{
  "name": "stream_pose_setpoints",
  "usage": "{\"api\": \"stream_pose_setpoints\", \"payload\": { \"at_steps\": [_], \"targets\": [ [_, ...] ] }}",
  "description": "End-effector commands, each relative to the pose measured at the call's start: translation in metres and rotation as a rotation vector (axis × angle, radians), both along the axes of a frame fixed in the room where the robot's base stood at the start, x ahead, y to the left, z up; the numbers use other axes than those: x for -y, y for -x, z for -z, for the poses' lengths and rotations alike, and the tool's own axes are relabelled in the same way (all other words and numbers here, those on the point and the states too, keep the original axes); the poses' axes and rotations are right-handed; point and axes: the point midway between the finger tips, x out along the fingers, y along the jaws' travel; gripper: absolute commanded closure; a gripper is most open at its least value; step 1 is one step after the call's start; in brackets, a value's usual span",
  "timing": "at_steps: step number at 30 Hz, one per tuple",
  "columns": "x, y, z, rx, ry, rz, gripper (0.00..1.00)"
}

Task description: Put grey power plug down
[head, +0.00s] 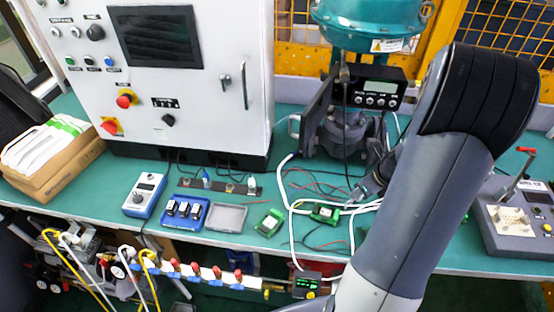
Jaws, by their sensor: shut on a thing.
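My gripper (367,190) is small in the head view, just left of my forearm and above the green bench, in front of the valve's base. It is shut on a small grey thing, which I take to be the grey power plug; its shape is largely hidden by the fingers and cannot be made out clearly. White and dark cables run close around the gripper. A socket strip (232,187) lies on the bench in front of the white cabinet, with small plugs or adapters standing on it.
The white control cabinet (215,110) stands at the back left. The teal valve actuator (365,25) with its positioner (375,92) rises behind my gripper. A blue tray (186,225), an empty grey tray (226,228) and green circuit boards (269,223) lie near the front edge. Loose cables cross the bench.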

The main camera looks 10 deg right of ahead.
Motion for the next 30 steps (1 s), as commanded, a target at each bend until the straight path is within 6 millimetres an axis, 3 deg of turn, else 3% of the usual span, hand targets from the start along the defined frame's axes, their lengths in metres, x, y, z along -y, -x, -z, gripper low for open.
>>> {"api": "stream_pose_setpoints", "payload": {
  "at_steps": [1,4,10,13,30],
  "targets": [
    [0.000,0.000,0.013,0.000,0.000,-0.001,0.92],
    [0.000,0.000,0.024,0.000,0.000,-0.001,0.92],
    [-0.001,-0.002,0.032,0.000,0.000,-0.002,0.92],
    [-0.006,-0.013,0.030,0.000,0.001,-0.007,0.92],
    [-0.061,-0.147,0.029,0.000,0.000,-0.006,0.92]
  ]
}}
